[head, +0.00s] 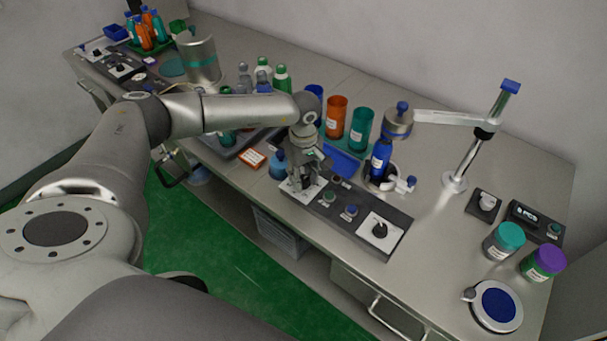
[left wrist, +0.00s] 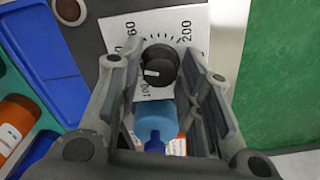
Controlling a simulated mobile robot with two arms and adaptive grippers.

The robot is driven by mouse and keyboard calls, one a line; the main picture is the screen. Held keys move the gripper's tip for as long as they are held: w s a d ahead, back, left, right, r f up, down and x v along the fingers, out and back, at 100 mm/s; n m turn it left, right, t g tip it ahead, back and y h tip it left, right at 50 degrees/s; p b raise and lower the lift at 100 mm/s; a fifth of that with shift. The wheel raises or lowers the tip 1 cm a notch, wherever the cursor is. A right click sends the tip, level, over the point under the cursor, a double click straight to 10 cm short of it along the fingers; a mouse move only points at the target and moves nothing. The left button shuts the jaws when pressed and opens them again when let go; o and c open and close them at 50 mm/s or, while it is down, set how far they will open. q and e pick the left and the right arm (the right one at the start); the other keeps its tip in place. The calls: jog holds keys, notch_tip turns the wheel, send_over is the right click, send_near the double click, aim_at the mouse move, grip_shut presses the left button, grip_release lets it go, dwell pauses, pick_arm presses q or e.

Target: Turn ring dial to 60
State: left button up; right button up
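A grey control panel (head: 345,213) lies along the table's front edge, with a dial at each end. My left gripper (head: 303,184) is above its left-end dial, pointing down and hiding most of it. A small white mark on the knob faces the 100 side. My left gripper (left wrist: 160,70) is open, with a finger on each side of the knob and gaps visible. I cannot tell which dial is the ring dial. My right gripper is out of view.
The panel's right-end dial (head: 379,230) and coloured buttons between the dials are uncovered. A blue bottle (head: 381,157) stands in the applicator behind the panel. A light-blue bottle (head: 278,163) stands close beside my gripper. Orange (head: 336,117) and teal (head: 361,128) cups stand behind.

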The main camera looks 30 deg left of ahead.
pick_arm(q)
jog(key=c, duration=0.5)
jog(key=shift+n, duration=0.3)
